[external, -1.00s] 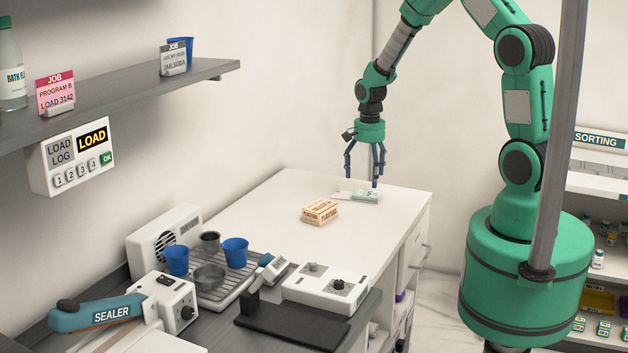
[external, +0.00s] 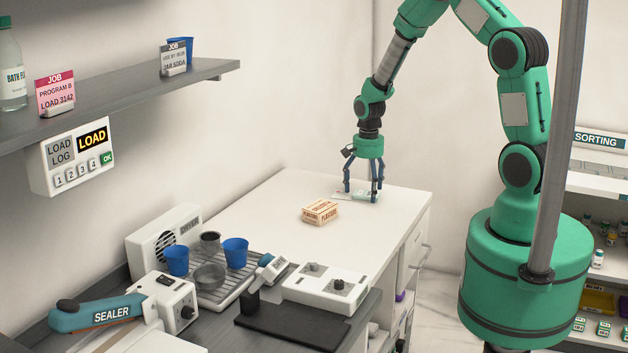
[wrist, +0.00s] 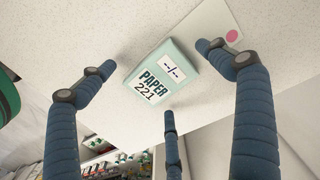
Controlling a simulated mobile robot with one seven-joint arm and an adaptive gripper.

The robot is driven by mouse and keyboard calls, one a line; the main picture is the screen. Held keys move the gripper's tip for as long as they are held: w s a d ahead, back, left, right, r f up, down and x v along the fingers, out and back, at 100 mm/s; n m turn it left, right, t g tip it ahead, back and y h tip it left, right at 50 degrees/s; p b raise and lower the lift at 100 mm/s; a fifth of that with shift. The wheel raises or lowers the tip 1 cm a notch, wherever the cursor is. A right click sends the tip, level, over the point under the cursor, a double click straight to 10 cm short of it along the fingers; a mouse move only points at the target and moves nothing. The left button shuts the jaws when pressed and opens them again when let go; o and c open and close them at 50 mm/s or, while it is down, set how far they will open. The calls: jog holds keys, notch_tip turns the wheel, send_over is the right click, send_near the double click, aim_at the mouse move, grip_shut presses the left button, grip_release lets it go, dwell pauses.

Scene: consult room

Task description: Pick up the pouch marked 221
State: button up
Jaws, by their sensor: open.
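The pouch marked 221 (wrist: 158,78) lies on the white counter, pale green with a white label reading PAPER 221. It also shows in the external view (external: 358,195), partly hidden by my fingers. My gripper (external: 361,194) is low over the pouch at the counter's far end, fingers pointing down. In the wrist view my blue fingers (wrist: 165,85) are spread around the pouch, with clear space between them and it. The gripper is open and holds nothing. A white flat piece with a pink dot (wrist: 217,30) extends from the pouch's upper right side.
A cream and red box (external: 320,212) sits on the white counter (external: 270,208) left of the gripper. A rack with blue cups (external: 236,252), a white device (external: 325,288) and the sealer (external: 110,313) stand nearer the camera. The counter's right edge is close to the pouch.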

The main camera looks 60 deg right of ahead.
aim_at(367, 193)
jog(key=c, duration=1.3)
jog(key=shift+r, duration=0.7)
notch_tip(367, 193, up, 2)
jog(key=shift+r+p, duration=0.2)
jog(key=shift+p, duration=0.1)
jog(key=shift+c, duration=0.2)
jog(key=s+a, duration=0.2)
jog(key=s, duration=0.2)
jog(key=s+a, duration=0.2)
jog(key=s, duration=0.3)
jog(key=s+a+r, duration=0.1)
jog(key=s+a, duration=0.2)
jog(key=s, duration=0.2)
jog(key=shift+s+r+p, duration=0.1)
jog(key=shift+s+p, duration=0.15)
jog(key=shift+p, duration=0.05)
